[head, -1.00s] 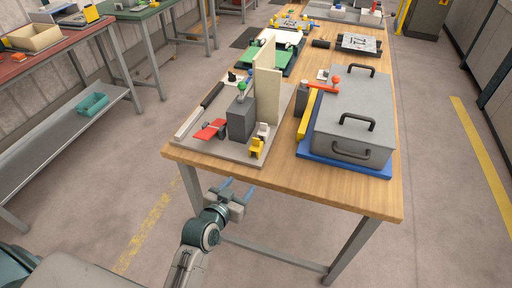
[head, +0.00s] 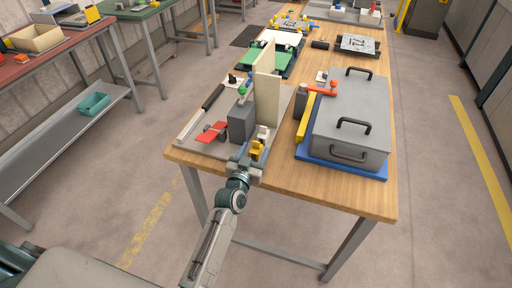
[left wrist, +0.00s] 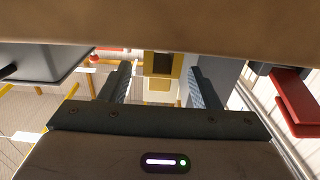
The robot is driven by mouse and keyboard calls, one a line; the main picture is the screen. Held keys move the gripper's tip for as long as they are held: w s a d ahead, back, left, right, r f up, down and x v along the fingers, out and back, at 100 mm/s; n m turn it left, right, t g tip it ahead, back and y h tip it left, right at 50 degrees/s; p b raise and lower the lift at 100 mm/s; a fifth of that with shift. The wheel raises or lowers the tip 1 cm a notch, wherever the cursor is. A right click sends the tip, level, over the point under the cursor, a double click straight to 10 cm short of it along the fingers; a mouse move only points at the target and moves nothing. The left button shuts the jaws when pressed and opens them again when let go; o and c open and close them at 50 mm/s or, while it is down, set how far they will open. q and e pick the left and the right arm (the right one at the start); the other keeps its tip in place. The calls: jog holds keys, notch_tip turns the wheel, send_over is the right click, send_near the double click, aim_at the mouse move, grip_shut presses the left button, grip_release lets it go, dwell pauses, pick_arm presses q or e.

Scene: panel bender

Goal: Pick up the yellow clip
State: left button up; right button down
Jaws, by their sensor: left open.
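The yellow clip (head: 257,148) stands at the near corner of the grey base plate (head: 197,138) on the wooden bench. It also shows in the left wrist view (left wrist: 161,82), between the two finger pads. My left gripper (head: 249,152) is open at the clip, with its fingers on either side of it. I cannot tell whether the pads touch it. The clip's lower part is hidden by the gripper in the head view. My right gripper is in neither view.
A white clip (head: 263,132) stands just behind the yellow one. A dark grey block (head: 242,124), a tall cream panel (head: 267,98) and a red part (head: 213,131) are close by. A large grey box (head: 349,120) stands to the right on a blue base.

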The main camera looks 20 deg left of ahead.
pick_arm(q)
jog(key=w, duration=0.2)
jog(key=shift+w+f, duration=0.15)
jog(key=shift+w, duration=0.15)
jog(key=shift+s, duration=0.15)
jog(key=c, duration=1)
jog(key=shift+c, duration=0.2)
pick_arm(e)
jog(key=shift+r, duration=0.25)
